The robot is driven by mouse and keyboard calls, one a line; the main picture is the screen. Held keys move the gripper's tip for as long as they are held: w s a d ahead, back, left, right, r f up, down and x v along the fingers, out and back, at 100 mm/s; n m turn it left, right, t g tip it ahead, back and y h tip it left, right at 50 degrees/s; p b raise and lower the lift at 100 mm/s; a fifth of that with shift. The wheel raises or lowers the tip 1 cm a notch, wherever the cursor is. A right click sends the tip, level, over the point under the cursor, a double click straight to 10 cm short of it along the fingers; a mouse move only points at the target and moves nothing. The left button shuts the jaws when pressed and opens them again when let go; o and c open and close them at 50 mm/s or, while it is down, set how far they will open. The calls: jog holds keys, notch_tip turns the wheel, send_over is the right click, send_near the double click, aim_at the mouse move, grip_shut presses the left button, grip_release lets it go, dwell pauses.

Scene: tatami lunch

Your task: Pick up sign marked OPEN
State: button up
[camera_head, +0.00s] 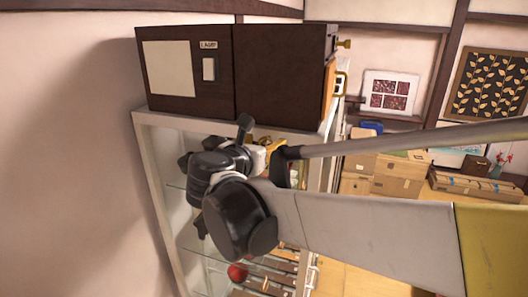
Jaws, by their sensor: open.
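I can make out no sign with the word OPEN in this view. My gripper (216,152) is open, dark and partly hidden behind my own wrist. It is in front of a pale shelf unit (152,160), just below a dark brown cabinet (284,75). I see nothing held in it. A small yellow thing (270,145) shows right beside the gripper, mostly covered by my arm; I cannot tell what it is. My arm crosses the right half of the view and hides much of the shelf's right side.
The cabinet has a small label that seems to read LAMP (208,44) above a switch (208,69). A red round thing (237,272) is low in the shelf unit. Cardboard boxes (399,176) and a blue item (371,127) stand behind my arm. Framed pictures (390,92) are on the back wall.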

jog(key=shift+x, duration=1.15)
jog(key=shift+s+a, duration=0.1)
jog(key=shift+s, duration=0.05)
jog(key=shift+c, duration=0.7)
grip_shut()
